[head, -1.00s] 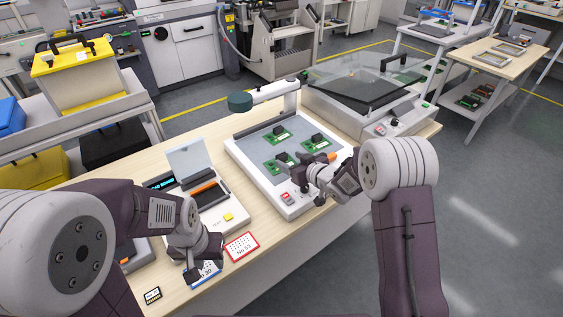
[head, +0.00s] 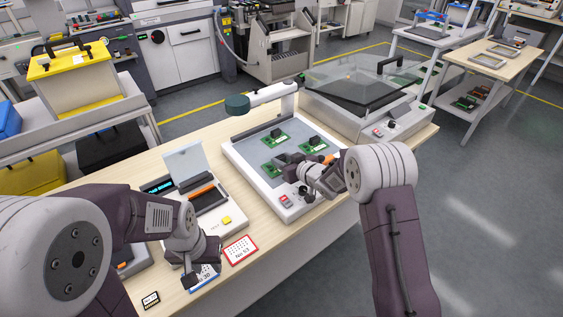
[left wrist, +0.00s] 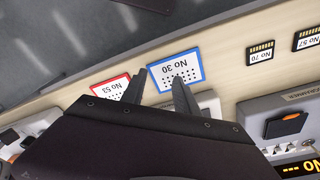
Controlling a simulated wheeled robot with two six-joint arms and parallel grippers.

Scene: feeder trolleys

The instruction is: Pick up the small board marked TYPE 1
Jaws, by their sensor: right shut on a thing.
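Small green boards with dark blocks lie in the white-framed tray: one at the back (head: 274,139), one at the right (head: 317,146), one at the front left (head: 270,169). Their markings are too small to read, so I cannot tell which is TYPE 1. My right gripper (head: 290,166) is low over the tray at the front-left board, shut on what looks like that board's dark block; the contact is partly hidden. My left gripper (head: 190,274) is over the table's front edge; in the left wrist view its fingers (left wrist: 158,92) are apart and empty, above a blue-edged card.
The blue-edged No 30 card (left wrist: 176,72) and red-edged No 53 card (head: 241,250) lie at the front. A tester with an open lid (head: 186,160) stands left of the tray. A lamp arm (head: 270,94) overhangs the tray's back. A glass-lidded machine (head: 365,75) stands behind right.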

